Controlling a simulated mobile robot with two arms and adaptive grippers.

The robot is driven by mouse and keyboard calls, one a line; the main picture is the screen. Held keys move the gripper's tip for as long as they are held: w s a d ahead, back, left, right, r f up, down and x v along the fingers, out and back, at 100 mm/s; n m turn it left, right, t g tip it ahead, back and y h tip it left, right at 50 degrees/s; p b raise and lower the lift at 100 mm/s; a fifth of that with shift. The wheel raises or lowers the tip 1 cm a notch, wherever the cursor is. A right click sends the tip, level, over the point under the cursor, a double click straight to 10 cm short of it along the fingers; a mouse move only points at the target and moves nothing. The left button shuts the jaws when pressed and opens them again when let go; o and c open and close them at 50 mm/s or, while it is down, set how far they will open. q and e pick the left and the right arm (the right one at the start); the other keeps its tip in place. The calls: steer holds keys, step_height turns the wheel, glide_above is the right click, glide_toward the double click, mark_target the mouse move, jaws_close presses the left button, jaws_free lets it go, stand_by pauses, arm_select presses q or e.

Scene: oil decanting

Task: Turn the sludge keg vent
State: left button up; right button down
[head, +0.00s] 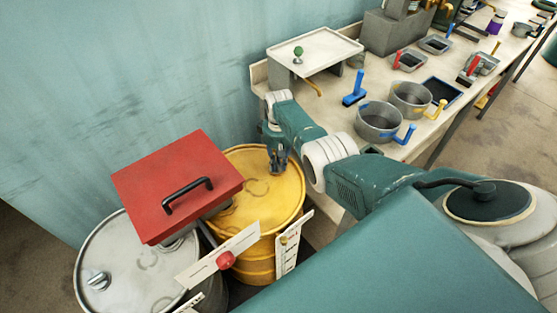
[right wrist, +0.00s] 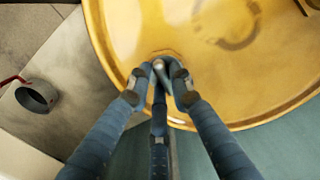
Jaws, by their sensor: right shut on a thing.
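A yellow keg (head: 260,211) stands beside a grey keg (head: 136,264) against the wall. No readable label tells me which one holds sludge. My right gripper (head: 277,170) reaches down over the back right part of the yellow keg's lid. In the right wrist view, its blue fingers (right wrist: 160,78) are closed around a small metal vent (right wrist: 161,63) near the rim of the yellow lid (right wrist: 130,25). The fingers hide most of the vent. The grey keg has a metal vent (head: 98,281) of its own, standing free. My left gripper is not in view.
A red box lid with a black handle (head: 175,185) covers part of both kegs. White level gauges (head: 287,246) and a red knob (head: 225,260) stand in front.

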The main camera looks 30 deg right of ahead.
steer(key=shift+n, duration=0.7)
steer(key=c, duration=1.5)
jaws_free()
steer(key=shift+c, duration=0.2)
steer(key=shift+r, duration=0.1)
step_height(320, 180, up, 12)
